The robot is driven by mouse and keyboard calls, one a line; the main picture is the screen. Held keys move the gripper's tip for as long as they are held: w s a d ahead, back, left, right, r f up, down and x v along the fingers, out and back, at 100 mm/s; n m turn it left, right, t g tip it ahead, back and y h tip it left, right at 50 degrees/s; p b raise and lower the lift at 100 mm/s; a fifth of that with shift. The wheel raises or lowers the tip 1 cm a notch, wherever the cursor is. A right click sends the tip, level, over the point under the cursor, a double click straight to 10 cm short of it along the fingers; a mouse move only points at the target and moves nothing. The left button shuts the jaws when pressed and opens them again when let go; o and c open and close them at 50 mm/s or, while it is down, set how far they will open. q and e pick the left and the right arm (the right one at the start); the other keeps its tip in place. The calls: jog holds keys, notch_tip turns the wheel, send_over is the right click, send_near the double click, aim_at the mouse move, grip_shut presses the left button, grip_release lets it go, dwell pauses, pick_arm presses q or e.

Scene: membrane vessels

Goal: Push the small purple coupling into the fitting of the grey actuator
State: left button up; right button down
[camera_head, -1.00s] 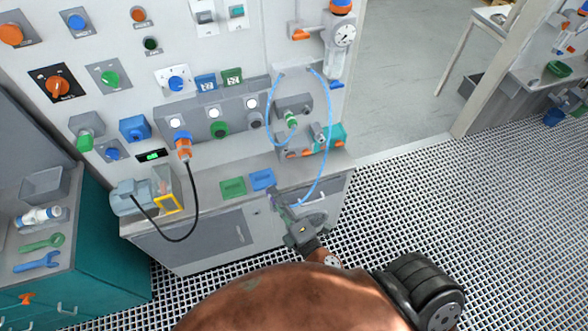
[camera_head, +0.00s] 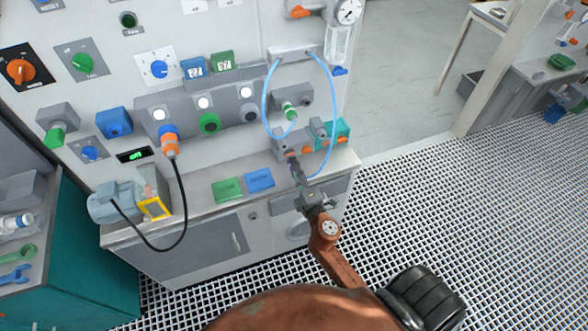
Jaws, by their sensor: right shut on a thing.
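The coupling is mostly hidden by the fingers and too small to make out. My left gripper is not in view.
The blue tube loops down from the panel, right of the actuator. Green (camera_head: 227,189) and blue (camera_head: 259,179) trays lie on the bench left of my gripper. A motor with a black cable (camera_head: 182,215) stands further left. Open grating floor (camera_head: 440,210) lies to the right.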

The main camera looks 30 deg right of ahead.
aim_at(284, 147)
jog(key=shift+w, duration=0.1)
jog(key=shift+x, duration=2.85)
jog(key=shift+w+d, duration=0.1)
jog(key=shift+w, duration=0.4)
dwell(0.5)
jog(key=c, duration=1.5)
grip_release()
jog(key=v, duration=1.2)
jog(key=shift+d+f, duration=0.1)
jog(key=shift+d, duration=0.05)
